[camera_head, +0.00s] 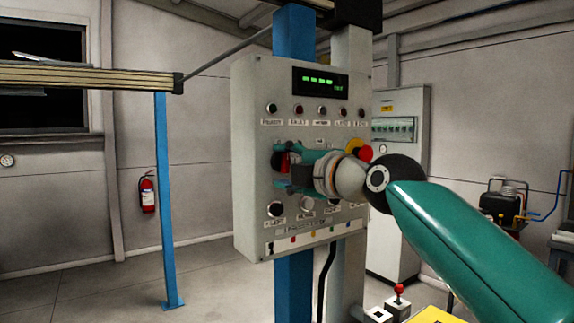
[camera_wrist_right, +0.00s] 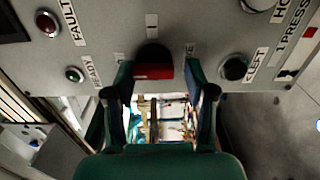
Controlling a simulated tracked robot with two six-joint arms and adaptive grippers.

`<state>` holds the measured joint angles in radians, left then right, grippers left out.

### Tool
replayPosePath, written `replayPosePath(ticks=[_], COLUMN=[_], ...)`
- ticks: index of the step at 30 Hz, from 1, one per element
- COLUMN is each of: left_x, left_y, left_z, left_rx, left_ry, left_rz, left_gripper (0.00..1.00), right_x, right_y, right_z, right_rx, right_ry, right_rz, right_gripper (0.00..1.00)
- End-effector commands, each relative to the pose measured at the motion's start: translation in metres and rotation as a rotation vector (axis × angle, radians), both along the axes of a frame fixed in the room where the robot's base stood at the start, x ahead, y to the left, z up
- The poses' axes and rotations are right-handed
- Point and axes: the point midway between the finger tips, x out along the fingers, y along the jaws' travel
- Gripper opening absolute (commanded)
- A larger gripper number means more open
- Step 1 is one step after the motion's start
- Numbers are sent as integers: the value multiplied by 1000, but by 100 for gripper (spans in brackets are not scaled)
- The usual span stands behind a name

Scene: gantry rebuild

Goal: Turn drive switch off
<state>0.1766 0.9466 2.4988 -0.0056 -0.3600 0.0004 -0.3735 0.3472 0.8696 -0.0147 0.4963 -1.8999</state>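The grey control panel (camera_head: 250,110) is mounted on a blue and a pale post. On its left middle sits a rotary switch (camera_head: 282,162) with a red face and a black body, partly hidden by my gripper. In the right wrist view the switch (camera_wrist_right: 153,70) lies between my fingertips, with its label mostly covered. My right gripper (camera_head: 287,172) reaches the panel from the right. My left gripper is not in view.
A row of indicator lamps (camera_head: 322,110) and a green display (camera_head: 320,82) are above the switch. A red mushroom button (camera_head: 365,153) on yellow is to the right, behind my wrist. A blue post (camera_head: 166,200) stands at left.

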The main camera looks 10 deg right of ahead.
Motion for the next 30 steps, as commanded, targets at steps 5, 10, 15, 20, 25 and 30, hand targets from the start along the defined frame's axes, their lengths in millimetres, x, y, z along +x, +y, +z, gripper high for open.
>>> replayPosePath(ticks=[5, 10, 15, 20, 25, 30], left_x=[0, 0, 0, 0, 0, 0], left_y=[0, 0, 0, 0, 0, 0], left_z=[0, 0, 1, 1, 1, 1], left_rx=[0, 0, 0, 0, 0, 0], left_ry=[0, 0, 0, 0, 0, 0], left_rz=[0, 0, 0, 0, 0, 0], left_gripper=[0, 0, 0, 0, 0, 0], right_x=[0, -1, -8, -24, -54, -85], right_y=[0, -1, -5, -12, -24, -36], right_z=[2, 3, 5, 5, 5, 3], right_rx=[3, 5, 6, 6, 6, 5], right_ry=[-4, -7, -9, -9, -9, -7], right_rz=[-1, -2, -3, -3, -3, -2], right_gripper=[67, 67, 67, 67, 67, 67])
